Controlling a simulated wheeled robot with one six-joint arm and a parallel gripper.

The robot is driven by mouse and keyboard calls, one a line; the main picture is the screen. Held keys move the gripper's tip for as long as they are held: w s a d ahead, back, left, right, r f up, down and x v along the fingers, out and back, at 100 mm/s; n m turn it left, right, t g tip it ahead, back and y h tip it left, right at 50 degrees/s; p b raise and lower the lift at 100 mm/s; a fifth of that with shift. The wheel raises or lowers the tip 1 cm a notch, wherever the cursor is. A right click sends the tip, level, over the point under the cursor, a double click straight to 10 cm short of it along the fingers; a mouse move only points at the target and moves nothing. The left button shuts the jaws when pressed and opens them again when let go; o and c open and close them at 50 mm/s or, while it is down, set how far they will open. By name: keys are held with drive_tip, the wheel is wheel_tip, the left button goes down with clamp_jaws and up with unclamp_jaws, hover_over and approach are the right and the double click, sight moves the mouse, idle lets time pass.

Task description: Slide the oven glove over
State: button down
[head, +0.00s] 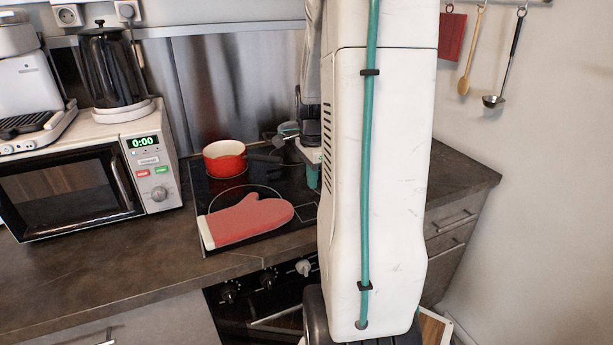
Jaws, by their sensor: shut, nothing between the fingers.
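The oven glove (250,218) is red with a pale cuff at its left end. It lies flat on the front part of the black glass hob (205,190), cuff near the hob's left front edge and rounded tip pointing right. My gripper (313,179) shows only in part, at the left edge of my white arm, above the hob and right of the glove's tip. It is shut and empty, apart from the glove in the picture. My arm hides the right side of the hob and much of the gripper.
A red pot (225,160) stands on the hob behind the glove, its dark handle pointing right. A microwave (80,180) stands left of the hob. The dark counter (150,250) is clear in front of the microwave. Oven knobs (267,277) line the front below.

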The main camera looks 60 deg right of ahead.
sight(298, 211)
wheel_tip(298, 211, down, 6)
drive_tip(key=shift+a, duration=0.1)
drive_tip(key=a, duration=0.1)
drive_tip(key=w, duration=0.1)
drive_tip(key=a, duration=0.1)
drive_tip(key=shift+w+a+f, duration=0.25)
drive_tip(key=shift+w+a, duration=0.05)
drive_tip(key=shift+w, duration=0.05)
drive_tip(key=shift+w+a, duration=0.2)
drive_tip(key=shift+a, duration=0.15)
drive_tip(key=shift+a, duration=0.1)
